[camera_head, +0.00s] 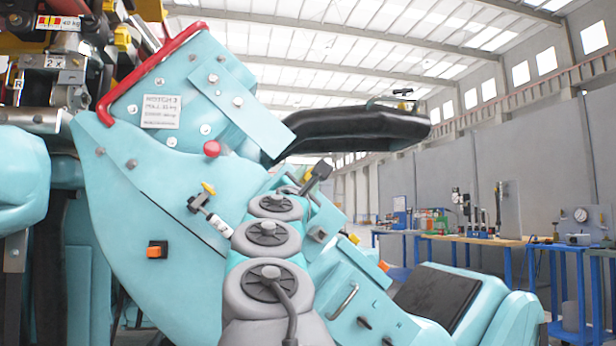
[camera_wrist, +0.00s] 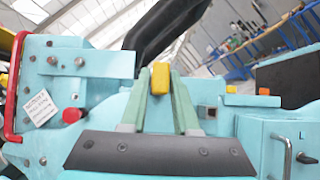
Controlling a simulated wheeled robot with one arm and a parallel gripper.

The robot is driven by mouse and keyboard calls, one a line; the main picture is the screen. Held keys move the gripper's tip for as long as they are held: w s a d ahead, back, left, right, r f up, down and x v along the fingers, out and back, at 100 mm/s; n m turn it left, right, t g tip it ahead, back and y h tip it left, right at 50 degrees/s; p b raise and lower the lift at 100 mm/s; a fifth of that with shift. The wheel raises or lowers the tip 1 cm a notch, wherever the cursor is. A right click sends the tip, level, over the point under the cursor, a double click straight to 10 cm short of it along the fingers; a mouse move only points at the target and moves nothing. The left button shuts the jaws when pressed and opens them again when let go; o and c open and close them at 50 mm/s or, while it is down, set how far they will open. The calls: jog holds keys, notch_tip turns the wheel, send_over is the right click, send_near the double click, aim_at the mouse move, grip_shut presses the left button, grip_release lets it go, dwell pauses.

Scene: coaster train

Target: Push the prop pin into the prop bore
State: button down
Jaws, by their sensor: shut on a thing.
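My gripper (camera_wrist: 160,84) is shut on a yellow block-like piece, which I take to be the head of the prop pin (camera_wrist: 160,78). The yellow also shows in the head view (camera_head: 308,174), beside my dark gripper (camera_head: 318,170). The pin's shaft is hidden, so I cannot tell if any of it sits in a hole. The gripper is in front of the turquoise car (camera_head: 150,215), below the black curved restraint (camera_head: 350,128). I cannot make out the prop bore; the spot just beyond the yellow piece is hidden.
A red knob (camera_head: 212,148) and a yellow-tipped fitting (camera_head: 208,188) stick out of the car's panel. A red bar (camera_head: 103,104) edges it. A metal handle (camera_head: 343,301) is low on the right. Workbenches (camera_head: 475,240) stand farther back.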

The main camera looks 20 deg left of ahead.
aim_at(302, 181)
jog(key=shift+w+a+r+p, duration=0.1)
jog(key=shift+w+a+p, duration=0.25)
jog(key=shift+w, duration=0.2)
jog(key=shift+w+a+p, duration=0.25)
jog(key=shift+w+p, duration=0.05)
jog(key=shift+w, duration=0.25)
jog(key=shift+w+a+r+p, duration=0.1)
jog(key=shift+w+a+p, duration=0.3)
jog(key=shift+w+p, duration=0.15)
jog(key=shift+w+a+p, duration=0.35)
jog(key=shift+w+p, duration=0.05)
jog(key=shift+w, duration=0.15)
jog(key=shift+p, duration=0.55)
dwell(0.5)
jog(key=shift+w+a+f, duration=0.1)
jog(key=shift+w+f, duration=0.05)
jog(key=shift+f, duration=0.05)
jog(key=shift+w+a, duration=0.15)
jog(key=shift+a, duration=0.05)
